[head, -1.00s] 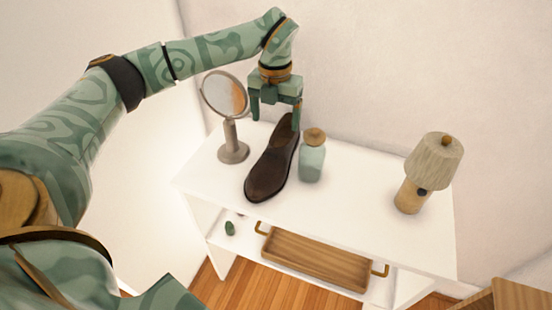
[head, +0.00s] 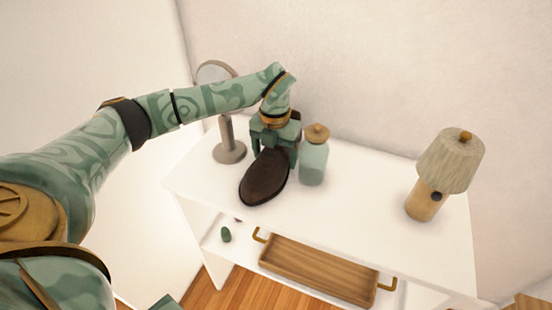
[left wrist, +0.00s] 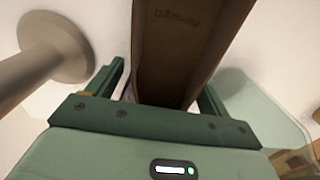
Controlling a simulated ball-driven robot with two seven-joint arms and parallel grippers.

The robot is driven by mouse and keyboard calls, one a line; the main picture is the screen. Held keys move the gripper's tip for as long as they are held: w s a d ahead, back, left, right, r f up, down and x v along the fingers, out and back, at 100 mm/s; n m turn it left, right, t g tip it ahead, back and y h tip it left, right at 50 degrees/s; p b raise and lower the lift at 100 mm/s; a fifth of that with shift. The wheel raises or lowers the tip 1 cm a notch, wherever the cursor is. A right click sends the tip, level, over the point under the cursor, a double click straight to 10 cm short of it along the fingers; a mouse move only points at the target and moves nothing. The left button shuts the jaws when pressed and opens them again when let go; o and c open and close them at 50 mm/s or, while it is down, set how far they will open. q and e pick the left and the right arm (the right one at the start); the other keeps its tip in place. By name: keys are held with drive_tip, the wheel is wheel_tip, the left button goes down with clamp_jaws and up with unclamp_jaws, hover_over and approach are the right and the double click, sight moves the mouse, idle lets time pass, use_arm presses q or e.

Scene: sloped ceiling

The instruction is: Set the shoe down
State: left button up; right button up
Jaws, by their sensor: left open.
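The dark brown shoe (head: 264,180) appears to rest on the white table top, its toe toward the front. My left gripper (head: 274,148) is low over the shoe's rear half, which it partly hides; a little of the heel end shows behind it. In the left wrist view the shoe (left wrist: 180,45), with lettering inside, lies between the fingers of the open left gripper (left wrist: 163,85). A gap shows on the left side; contact on the right is hard to tell. My right gripper is out of view.
A round mirror on a stand (head: 228,150) is close left, partly behind my arm. A pale green bottle (head: 313,163) stands close right. A lamp (head: 447,165) stands farther right, with clear table (head: 365,185) between. A wooden tray (head: 318,272) sits on the lower shelf.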

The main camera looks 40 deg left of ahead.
use_arm(q)
drive_tip(key=shift+r, duration=0.1)
drive_tip(key=c, duration=1.1)
